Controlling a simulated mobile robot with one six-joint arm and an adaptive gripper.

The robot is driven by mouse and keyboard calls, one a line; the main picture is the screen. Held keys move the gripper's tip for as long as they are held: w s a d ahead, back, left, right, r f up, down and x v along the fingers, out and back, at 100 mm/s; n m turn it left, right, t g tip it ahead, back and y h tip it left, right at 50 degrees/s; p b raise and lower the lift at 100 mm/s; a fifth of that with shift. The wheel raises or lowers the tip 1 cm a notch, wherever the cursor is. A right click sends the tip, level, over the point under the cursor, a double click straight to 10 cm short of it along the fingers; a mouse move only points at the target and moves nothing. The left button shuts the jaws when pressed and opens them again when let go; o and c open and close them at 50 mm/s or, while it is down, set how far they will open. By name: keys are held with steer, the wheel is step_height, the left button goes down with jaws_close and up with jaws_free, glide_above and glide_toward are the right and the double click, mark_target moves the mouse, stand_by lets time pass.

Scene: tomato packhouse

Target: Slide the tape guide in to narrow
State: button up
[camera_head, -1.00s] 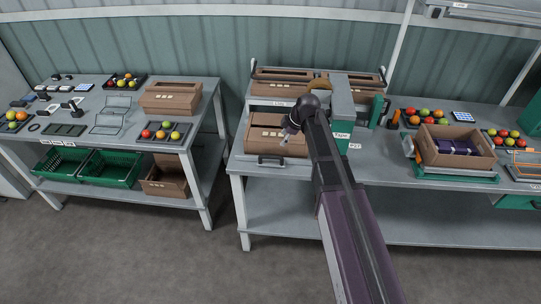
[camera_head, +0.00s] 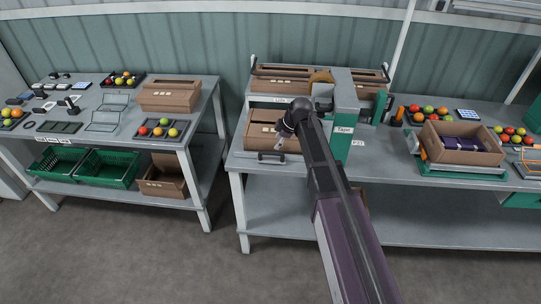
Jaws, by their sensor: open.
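The tape station is a grey and green upright housing (camera_head: 345,105) with a small label on its front, on the middle bench. A brown tape roll (camera_head: 321,76) shows at its upper left. A cardboard box (camera_head: 262,130) lies at its left, partly covered by my arm. A dark handle-like bar (camera_head: 271,157) sits at the bench's front edge below the box; I cannot tell whether it is the tape guide. My gripper (camera_head: 281,145) is open in front of the box's right part, above and right of that bar. It is small in view, and no contact can be made out.
More cardboard boxes (camera_head: 280,72) stand on a raised shelf behind. On the right, an open box (camera_head: 460,156) with purple contents stands on a green-framed stand. The left table (camera_head: 205,112) holds trays of tomatoes and small tools. A gap of floor separates the two benches.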

mark_target(270, 152)
steer(key=shift+b+x, duration=3.2)
steer(key=shift+x, duration=0.65)
jaws_close()
